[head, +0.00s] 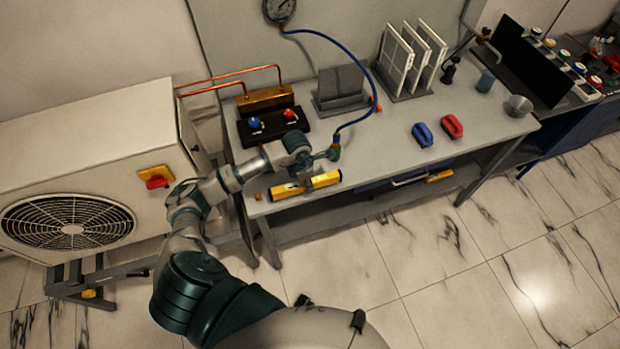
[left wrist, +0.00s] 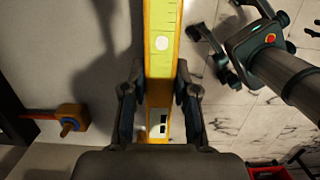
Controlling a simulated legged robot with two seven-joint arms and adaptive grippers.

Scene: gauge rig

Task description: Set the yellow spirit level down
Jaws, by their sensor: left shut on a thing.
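The yellow spirit level (head: 327,180) is near the front edge of the grey bench in the head view. My left gripper (head: 303,184) is over it, with its fingers on either side of the level's middle. In the left wrist view the level (left wrist: 162,75) runs upright through the picture between the two fingers of my left gripper (left wrist: 161,100), which is shut on it. I cannot tell whether the level touches the bench top. My right gripper does not show clearly in either view.
The bench (head: 385,150) carries a black manifold with blue and red knobs (head: 272,125) behind the level. A blue hose (head: 372,75) loops down nearby. Blue (head: 422,134) and red (head: 452,126) clamp-like items lie to the right. An outdoor unit (head: 90,170) stands left.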

